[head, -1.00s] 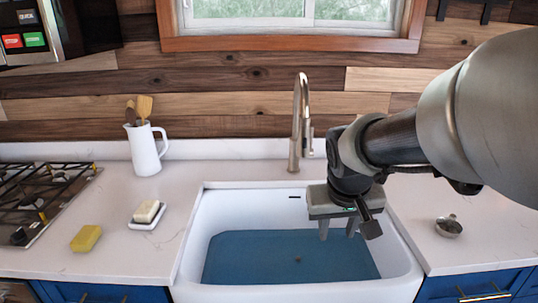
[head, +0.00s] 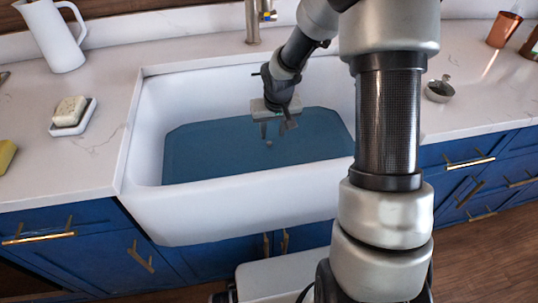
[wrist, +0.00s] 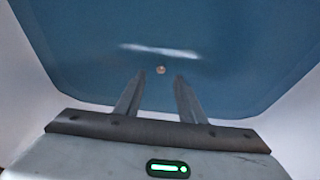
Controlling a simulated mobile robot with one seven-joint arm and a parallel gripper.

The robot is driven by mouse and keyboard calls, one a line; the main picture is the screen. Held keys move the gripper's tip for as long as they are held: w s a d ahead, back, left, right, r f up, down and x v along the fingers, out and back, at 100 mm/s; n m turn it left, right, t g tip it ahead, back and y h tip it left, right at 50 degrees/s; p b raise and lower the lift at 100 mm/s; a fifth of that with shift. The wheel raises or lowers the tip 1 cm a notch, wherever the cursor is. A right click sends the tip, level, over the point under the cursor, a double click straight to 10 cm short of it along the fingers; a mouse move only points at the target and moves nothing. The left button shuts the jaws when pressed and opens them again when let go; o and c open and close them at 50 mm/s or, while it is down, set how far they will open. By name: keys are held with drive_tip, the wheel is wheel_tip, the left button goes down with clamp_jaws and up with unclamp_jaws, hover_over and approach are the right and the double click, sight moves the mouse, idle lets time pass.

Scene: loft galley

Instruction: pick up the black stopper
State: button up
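No clearly black stopper can be made out. A small round spot (head: 269,143) shows at the blue bottom of the sink (head: 200,205). In the wrist view the spot (wrist: 160,70) looks pale with a brownish tint, and I cannot tell whether it is the stopper or the drain. My gripper (head: 274,131) is inside the sink basin, pointing down above the blue area. In the wrist view my gripper (wrist: 158,82) is open and empty, its two fingers apart, with the spot between and beyond the tips.
The sink's white walls surround my gripper. A soap bar (head: 70,110) on a white dish, a yellow sponge (head: 6,156) and a white pitcher (head: 52,35) stand left. The faucet (head: 252,22) is behind. A small metal cup (head: 440,88) and a copper cup (head: 503,30) are right.

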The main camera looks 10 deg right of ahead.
sight(269, 143)
drive_tip(key=x, duration=0.2)
drive_tip(key=b+x, duration=0.1)
drive_tip(key=x, duration=0.2)
drive_tip(key=b+x, duration=0.1)
drive_tip(key=x, duration=0.2)
drive_tip(key=shift+w+a+r, duration=0.15)
drive_tip(key=shift+w, duration=0.25)
clamp_jaws()
